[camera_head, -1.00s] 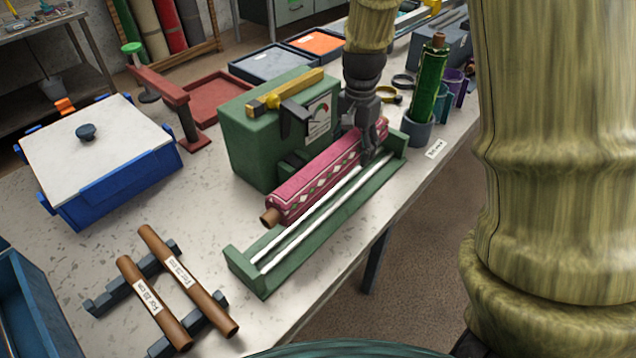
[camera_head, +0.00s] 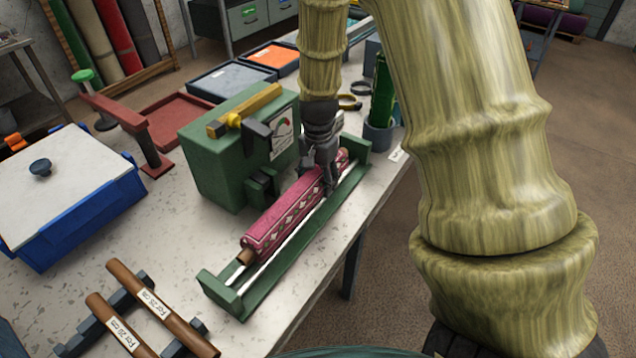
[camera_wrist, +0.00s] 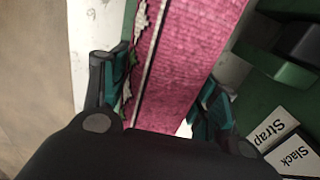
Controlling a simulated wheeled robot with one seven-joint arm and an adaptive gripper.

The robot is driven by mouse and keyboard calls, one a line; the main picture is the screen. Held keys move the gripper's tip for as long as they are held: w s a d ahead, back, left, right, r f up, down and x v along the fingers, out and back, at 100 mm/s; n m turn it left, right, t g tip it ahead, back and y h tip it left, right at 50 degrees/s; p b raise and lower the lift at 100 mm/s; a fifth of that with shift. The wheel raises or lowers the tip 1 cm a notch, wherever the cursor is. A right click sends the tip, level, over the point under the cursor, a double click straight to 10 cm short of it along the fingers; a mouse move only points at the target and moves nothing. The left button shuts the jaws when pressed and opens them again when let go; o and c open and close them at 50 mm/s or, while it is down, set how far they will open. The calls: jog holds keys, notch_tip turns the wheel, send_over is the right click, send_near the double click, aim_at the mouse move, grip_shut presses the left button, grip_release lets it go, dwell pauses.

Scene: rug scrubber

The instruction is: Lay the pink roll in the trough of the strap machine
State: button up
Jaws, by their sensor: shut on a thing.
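The pink roll (camera_head: 285,215), patterned with pale diamonds and with a brown core showing at its ends, lies lengthwise over the green trough (camera_head: 222,291) of the strap machine (camera_head: 207,165). It is between the trough's end walls, low over the white rods; I cannot tell whether it rests fully on them. My gripper (camera_head: 326,182) is shut on the roll near its far end, pointing down. In the wrist view the pink roll (camera_wrist: 185,60) runs between the two fingers (camera_wrist: 163,100). The gripper hides part of the roll's far half.
A yellow-handled lever (camera_head: 250,108) tops the machine. Two brown tubes (camera_head: 165,318) lie on a dark rack at front left. A blue box with a white lid (camera_head: 60,190) stands left. A green roll (camera_head: 382,95) stands upright in a cup behind the trough.

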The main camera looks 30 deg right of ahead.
jog(key=shift+f, duration=0.85)
jog(key=o, duration=1.6)
jog(key=shift+r, duration=0.1)
notch_tip(320, 180, up, 12)
jog(key=shift+f+b, duration=0.1)
jog(key=shift+b, duration=0.5)
